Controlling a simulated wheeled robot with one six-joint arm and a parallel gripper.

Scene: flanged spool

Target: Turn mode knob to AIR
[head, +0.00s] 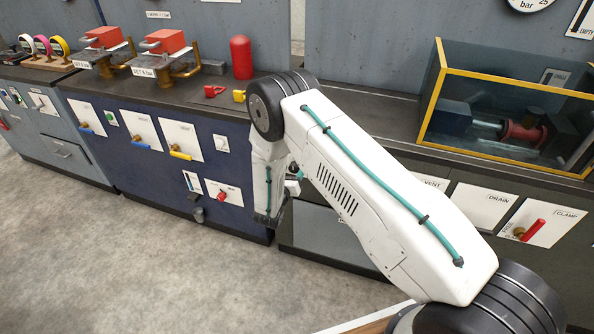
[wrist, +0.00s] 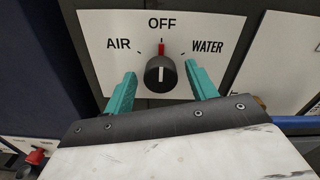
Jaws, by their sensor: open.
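The mode knob (wrist: 160,73) is black and round, on a white plate (wrist: 105,25) marked AIR on the left, OFF at the top and WATER on the right. Its red pointer (wrist: 162,50) points up at OFF. My gripper (wrist: 160,69) is open in the wrist view, with one teal finger on each side of the knob. A gap shows between each finger and the knob; whether the tips reach its depth I cannot tell. In the head view my arm hides the knob and most of the gripper.
Beside the plate stands a blue cabinet (head: 150,180) with several valve handles. A red handle (head: 532,230) marked CLAMP sticks out at the right. A yellow-edged glass box (head: 520,75) holds a red spool (head: 525,132). The grey floor (head: 140,265) in front is clear.

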